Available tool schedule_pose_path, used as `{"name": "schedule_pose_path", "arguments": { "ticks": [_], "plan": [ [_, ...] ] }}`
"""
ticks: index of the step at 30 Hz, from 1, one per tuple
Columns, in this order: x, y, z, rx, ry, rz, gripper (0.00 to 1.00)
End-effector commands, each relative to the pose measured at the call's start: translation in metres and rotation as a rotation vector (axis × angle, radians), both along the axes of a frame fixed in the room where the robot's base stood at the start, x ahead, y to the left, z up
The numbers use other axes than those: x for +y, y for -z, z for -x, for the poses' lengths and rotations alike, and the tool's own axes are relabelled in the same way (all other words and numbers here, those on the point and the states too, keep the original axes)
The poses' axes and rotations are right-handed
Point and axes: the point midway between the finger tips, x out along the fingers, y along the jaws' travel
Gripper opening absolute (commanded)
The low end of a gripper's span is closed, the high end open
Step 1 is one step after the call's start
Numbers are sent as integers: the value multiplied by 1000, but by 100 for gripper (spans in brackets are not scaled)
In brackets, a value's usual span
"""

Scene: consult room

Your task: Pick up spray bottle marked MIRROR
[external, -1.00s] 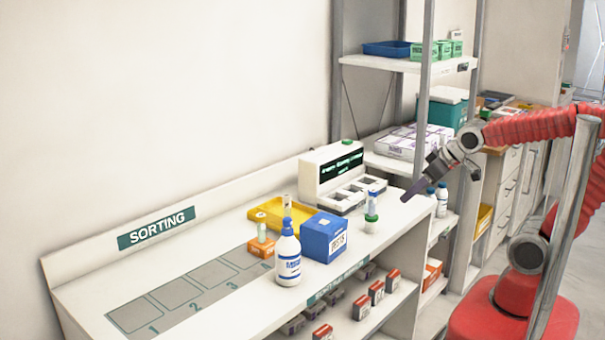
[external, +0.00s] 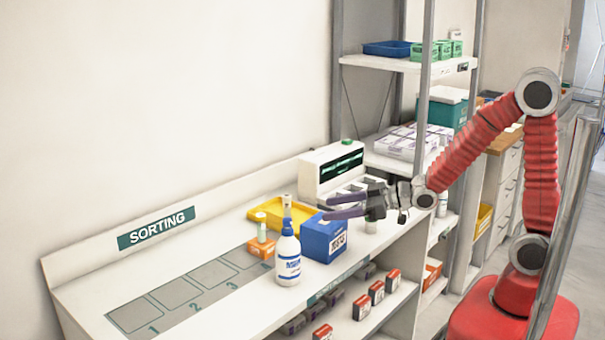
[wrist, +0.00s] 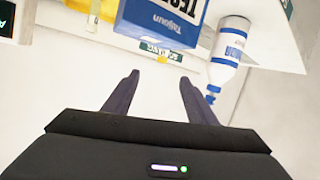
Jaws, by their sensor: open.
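A white spray bottle (external: 288,264) with a blue spray head stands upright near the front edge of the white counter, left of a blue box (external: 325,238). Its label is blue and white; I cannot read the wording surely. In the wrist view the bottle (wrist: 229,48) appears at upper right, beyond my right finger, its blue head pointing down in the picture. My gripper (external: 328,207) is open and empty, above the counter at the blue box's upper right, fingers pointing left. In the wrist view the blue box (wrist: 165,18) lies ahead of the open fingers (wrist: 158,78).
A yellow tray (external: 268,212) lies behind the bottle, and an orange box (external: 262,247) is close at its left. The sorting machine (external: 333,165) stands behind my gripper. The marked squares on the left of the counter are clear. A metal post (external: 565,225) stands at right.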

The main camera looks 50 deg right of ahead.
Motion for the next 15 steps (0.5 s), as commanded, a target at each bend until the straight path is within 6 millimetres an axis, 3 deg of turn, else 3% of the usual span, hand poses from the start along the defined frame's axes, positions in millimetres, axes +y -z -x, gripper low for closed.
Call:
{"name": "schedule_pose_path", "arguments": {
  "ticks": [9,15],
  "plan": [
    [70,20,19,-107,-221,-169,52],
    [93,23,35,-146,-307,-262,52]
  ]
}}
